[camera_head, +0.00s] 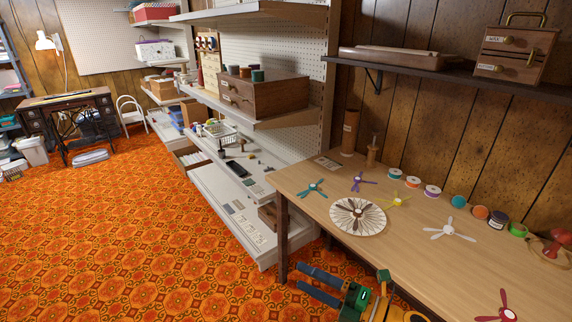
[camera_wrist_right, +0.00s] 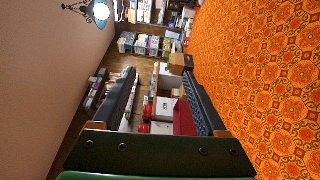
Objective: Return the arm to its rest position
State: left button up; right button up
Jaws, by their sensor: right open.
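My right gripper (camera_head: 310,280) shows at the bottom of the head view, in front of the wooden table's left end. Its two dark fingers point left and stand apart over the orange carpet, with nothing between them. In the right wrist view the open right gripper (camera_wrist_right: 158,90) also has a clear gap between its fingers, with shelves and boxes far behind. Green and yellow parts of my right arm run to the bottom edge, and the rest of that arm is out of the picture. My left gripper is not in view.
The wooden table (camera_head: 400,262) holds a white round disc (camera_head: 345,228), several propeller-shaped pieces and several coloured spools. A white shelf unit (camera_head: 262,262) stands beyond its left end. A dark wall shelf (camera_head: 440,78) hangs above. The orange carpet (camera_head: 130,240) at left is clear.

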jog(key=s+d+f+m+t+h, duration=0.1)
jog(key=s+d+f+m+h, duration=0.1)
jog(key=d+f+m+h, duration=0.35)
jog(key=s+d+f+m+h+p, duration=0.1)
jog(key=s+d+f+m+h, duration=0.15)
jog(key=f+m, duration=0.6)
jog(key=s+d+f+m+t+h, duration=0.15)
jog(key=d+f+m+h, duration=0.3)
jog(key=f, duration=0.45)
jog(key=s+f+m+g+h, duration=0.1)
jog(key=s+f+m+g, duration=0.2)
jog(key=s, duration=0.7)
jog(key=s+d+f+m+g+h+p, duration=0.1)
jog(key=s+f+m+g, duration=0.2)
jog(key=s+f, duration=0.3)
jog(key=s+f+m+g+h, duration=0.1)
jog(key=s+f+m+g, duration=0.2)
jog(key=s, duration=1.2)
jog(key=shift+d+f+m+g, duration=0.2)
jog(key=shift+f+m+g, duration=0.15)
jog(key=shift+f+g, duration=0.55)
